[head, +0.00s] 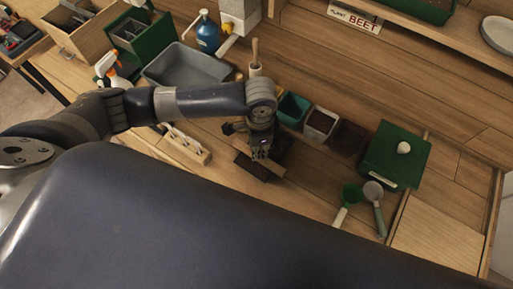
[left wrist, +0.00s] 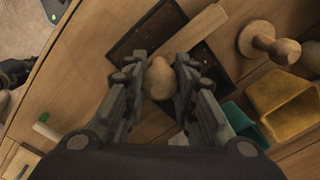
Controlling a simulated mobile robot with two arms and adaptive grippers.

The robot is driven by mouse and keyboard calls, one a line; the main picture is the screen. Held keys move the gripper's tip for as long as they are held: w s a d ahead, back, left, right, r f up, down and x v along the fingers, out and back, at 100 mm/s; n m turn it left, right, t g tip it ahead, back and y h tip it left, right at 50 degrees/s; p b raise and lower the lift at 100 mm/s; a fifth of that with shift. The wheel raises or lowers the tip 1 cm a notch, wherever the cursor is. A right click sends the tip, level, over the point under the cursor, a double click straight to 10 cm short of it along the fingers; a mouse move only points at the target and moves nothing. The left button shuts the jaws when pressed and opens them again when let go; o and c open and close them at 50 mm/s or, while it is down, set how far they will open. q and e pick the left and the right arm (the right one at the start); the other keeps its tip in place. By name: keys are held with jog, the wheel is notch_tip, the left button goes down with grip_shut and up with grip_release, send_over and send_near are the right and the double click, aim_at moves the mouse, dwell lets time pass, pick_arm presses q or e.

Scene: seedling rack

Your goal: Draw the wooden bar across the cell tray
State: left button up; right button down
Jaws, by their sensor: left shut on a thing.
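In the left wrist view, my left gripper (left wrist: 160,82) is shut on a rounded wooden knob (left wrist: 159,77). The pale wooden bar (left wrist: 206,26) runs from beside the knob toward the upper right, over the dark cell tray (left wrist: 148,30). The fingers hide how the knob meets the bar. In the head view, my left gripper (head: 261,152) points down over the wooden bar (head: 250,168) and the dark cell tray (head: 279,153); the gripper and arm cover much of both. My right gripper is not in view.
A teal pot (head: 292,109) and other pots stand right of the tray. A wooden holder (head: 187,147) and grey tub (head: 184,69) are left.

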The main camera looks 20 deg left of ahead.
pick_arm(q)
jog(key=shift+w, duration=0.1)
jog(key=shift+w+d, duration=0.2)
jog(key=shift+w, duration=0.75)
jog(key=shift+w, duration=0.15)
jog(key=shift+w+d+f, duration=0.1)
jog(key=shift+w+d, duration=0.15)
jog(key=shift+w, duration=0.5)
jog(key=shift+w, duration=0.1)
